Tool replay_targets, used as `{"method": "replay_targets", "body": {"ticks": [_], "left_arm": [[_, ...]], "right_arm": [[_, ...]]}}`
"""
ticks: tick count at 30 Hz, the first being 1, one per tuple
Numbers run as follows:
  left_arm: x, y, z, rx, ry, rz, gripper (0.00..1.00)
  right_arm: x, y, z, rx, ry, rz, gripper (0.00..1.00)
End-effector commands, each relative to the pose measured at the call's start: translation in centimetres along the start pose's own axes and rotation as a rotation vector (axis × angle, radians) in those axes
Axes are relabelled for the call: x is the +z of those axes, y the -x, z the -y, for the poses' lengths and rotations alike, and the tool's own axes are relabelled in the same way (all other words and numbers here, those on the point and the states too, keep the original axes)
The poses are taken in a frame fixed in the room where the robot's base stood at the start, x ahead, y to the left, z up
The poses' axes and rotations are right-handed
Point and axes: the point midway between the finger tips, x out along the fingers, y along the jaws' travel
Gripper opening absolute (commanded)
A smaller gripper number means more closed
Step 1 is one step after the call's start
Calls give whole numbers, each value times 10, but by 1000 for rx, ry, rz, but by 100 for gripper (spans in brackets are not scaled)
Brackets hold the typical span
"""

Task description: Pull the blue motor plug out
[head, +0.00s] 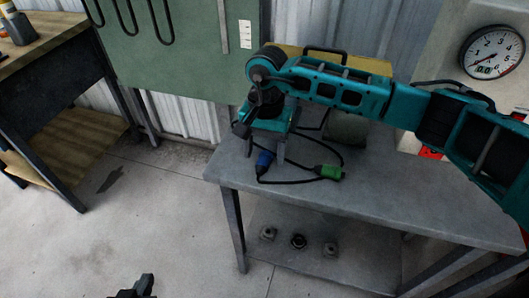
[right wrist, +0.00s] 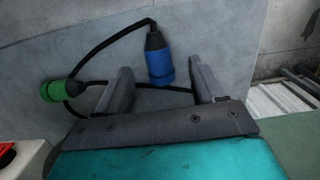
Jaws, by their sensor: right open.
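The blue motor plug (head: 264,160) is at the left end of the grey workbench. In the right wrist view the blue plug (right wrist: 160,66) has a black collar, and a black cable loops from it towards a green connector (right wrist: 60,92). The green connector (head: 328,172) lies to the right in the head view. My right gripper (head: 267,152) is over the bench, open and empty; in its wrist view its fingers stand left and right of the plug, with gaps. Whether the plug sits in a socket cannot be seen. My left gripper (head: 142,286) is low, partly cut off by the lower edge.
The grey workbench (head: 420,205) has a bare top to the right. Several small metal parts lie on its lower shelf. A green panel (head: 185,50) stands behind, a pressure gauge (head: 493,52) is at upper right, and another bench (head: 45,50) is at left. Open floor lies between.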

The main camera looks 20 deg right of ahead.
Motion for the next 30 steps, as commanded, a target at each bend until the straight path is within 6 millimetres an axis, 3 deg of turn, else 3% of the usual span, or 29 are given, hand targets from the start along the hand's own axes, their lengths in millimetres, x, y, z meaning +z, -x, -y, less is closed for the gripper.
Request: {"method": "replay_targets", "body": {"ticks": [9, 15, 21, 30], "left_arm": [[-1, 1, 0, -1, -1, -2, 0], [-2, 1, 1, -1, -1, -4, 0], [-2, 1, 1, -1, -1, -5, 0], [-3, 1, 0, -1, -1, -6, 0]], "right_arm": [[0, 71, 0, -3, 0, -3, 68], [0, 103, 0, -2, 0, -2, 68], [0, 114, 0, 0, 1, 0, 68], [0, 114, 0, 0, 1, 0, 68]]}}
